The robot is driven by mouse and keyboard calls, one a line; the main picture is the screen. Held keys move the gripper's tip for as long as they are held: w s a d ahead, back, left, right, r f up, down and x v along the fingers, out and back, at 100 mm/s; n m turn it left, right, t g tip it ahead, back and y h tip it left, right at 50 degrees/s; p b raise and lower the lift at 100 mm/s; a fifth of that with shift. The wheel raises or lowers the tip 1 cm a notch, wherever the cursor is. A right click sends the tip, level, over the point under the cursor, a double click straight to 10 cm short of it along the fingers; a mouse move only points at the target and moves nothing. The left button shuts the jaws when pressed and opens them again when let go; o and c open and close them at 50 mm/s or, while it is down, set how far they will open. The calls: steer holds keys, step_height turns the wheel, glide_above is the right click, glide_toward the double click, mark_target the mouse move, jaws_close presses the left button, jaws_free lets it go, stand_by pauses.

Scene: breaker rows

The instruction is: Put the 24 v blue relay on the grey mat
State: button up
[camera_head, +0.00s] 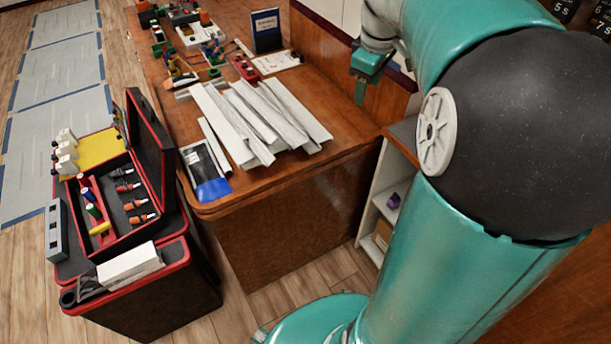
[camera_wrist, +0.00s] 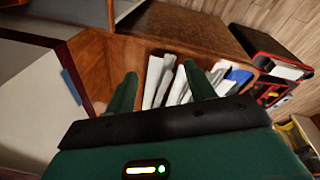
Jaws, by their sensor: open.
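I cannot pick out the 24 V blue relay for certain. Several small coloured parts (camera_head: 187,60), some with blue, stand at the far end of the wooden table, too small to read. I cannot tell which surface is the grey mat; pale grey areas edged in blue (camera_head: 55,75) lie on the floor at the far left. My gripper (camera_head: 361,88) is above and right of the table in the head view. Its two green fingers (camera_wrist: 160,70) are apart with nothing between them in the wrist view, with the table's white strips beyond.
Long white strips (camera_head: 255,118) and a blue-and-black packet (camera_head: 206,175) lie on the near table (camera_head: 270,185). An open black and red tool case (camera_head: 120,205) stands left of it. A white shelf (camera_head: 372,215) is at the right. A dark blue sign (camera_head: 266,30) stands behind.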

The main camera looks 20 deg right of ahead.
steer(key=s+a+f+m+t, duration=0.1)
steer(key=s+a+m, duration=0.2)
steer(key=s+a, duration=0.5)
steer(key=s+a+f+m+t+y, duration=0.1)
steer(key=s+a+m+t, duration=0.1)
steer(key=s+a, duration=0.6)
steer(key=a, duration=0.6)
steer(key=shift+f+m+t, duration=0.2)
steer(key=shift+m+t, duration=0.1)
steer(key=shift+m, duration=0.1)
steer(key=shift+s, duration=0.1)
